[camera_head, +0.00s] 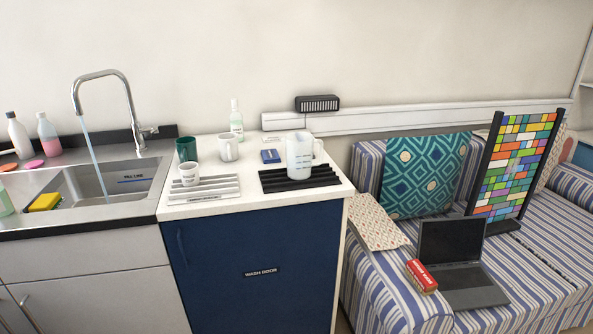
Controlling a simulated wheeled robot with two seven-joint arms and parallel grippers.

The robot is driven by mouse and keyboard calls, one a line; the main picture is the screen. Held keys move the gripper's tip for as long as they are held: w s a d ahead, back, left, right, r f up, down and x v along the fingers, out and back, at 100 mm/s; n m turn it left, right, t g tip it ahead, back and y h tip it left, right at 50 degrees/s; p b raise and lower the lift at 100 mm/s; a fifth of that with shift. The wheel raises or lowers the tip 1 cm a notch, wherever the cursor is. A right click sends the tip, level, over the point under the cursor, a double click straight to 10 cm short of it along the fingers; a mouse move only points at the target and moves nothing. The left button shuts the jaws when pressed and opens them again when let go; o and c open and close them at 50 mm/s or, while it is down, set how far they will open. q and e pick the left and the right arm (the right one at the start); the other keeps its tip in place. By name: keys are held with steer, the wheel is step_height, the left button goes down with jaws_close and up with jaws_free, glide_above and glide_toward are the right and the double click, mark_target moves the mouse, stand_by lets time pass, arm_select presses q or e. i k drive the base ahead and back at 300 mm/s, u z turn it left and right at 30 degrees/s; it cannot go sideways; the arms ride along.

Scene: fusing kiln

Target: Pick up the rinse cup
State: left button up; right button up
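A small white cup (189,176) with dark lettering too small to read stands upright on a white ribbed rack (222,188) on the white counter; it looks like the rinse cup, though I cannot confirm this from its label. A dark green mug (186,148) stands just behind it. A larger white mug (228,148) stands behind it to the right. Neither of my grippers shows in the head view.
A sink (110,180) with a running tap lies left. A translucent jug (299,157) stands on a black ribbed rack (330,177) to the right. A bottle (236,122) and blue box (270,156) stand behind. The counter's front edge is clear. A striped sofa (375,270) is at right.

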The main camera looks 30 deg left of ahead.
mark_target(189, 172)
steer(key=z, duration=0.8)
steer(key=i, duration=1.35)
steer(key=u, duration=3.15)
